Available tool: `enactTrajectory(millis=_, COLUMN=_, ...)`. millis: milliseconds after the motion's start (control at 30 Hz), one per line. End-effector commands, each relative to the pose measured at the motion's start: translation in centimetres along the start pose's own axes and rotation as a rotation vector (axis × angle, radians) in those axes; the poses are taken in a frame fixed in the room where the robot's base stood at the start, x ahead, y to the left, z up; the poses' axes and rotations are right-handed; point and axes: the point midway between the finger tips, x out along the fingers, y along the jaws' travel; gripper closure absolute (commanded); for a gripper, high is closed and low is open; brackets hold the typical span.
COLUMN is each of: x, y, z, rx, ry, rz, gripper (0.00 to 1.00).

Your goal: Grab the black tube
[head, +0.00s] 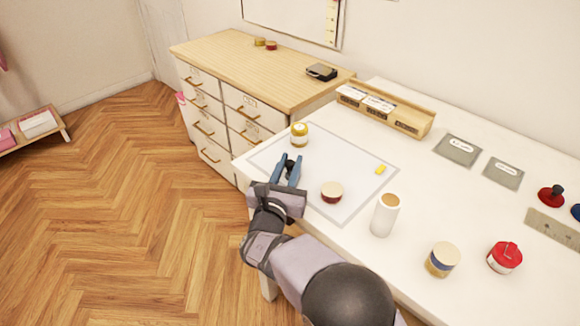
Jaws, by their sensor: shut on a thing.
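My gripper (289,161) is over the left part of the pale grey-edged mat (343,211) on the white table, in the head view. Its two blue fingers point away from me. A small dark thing, apparently the black tube (289,164), shows between the fingers, and they are shut on it. Most of it is hidden by the fingers and the gripper body. I cannot tell whether it touches the mat.
On the mat stand a gold-topped jar (299,134), a dark red spool (332,191) and a yellow piece (380,169). A white cylinder (385,214), a blue-banded spool (442,259) and a red pincushion (504,257) stand to the right. A wooden rack (386,109) lies behind.

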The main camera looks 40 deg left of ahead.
Motion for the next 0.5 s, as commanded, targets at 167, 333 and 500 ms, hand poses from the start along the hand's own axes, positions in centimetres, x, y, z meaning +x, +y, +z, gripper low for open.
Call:
enactTrajectory(millis=167, x=0.0, y=0.0, z=1.4, rx=0.004, ry=-0.003, rz=-0.001, gripper=1.00)
enactTrajectory(millis=333, x=0.0, y=0.0, z=4.1, rx=0.005, ry=-0.004, rz=-0.001, gripper=1.00)
enactTrajectory(millis=500, x=0.0, y=0.0, z=6.9, rx=0.005, ry=-0.003, rz=-0.001, gripper=1.00)
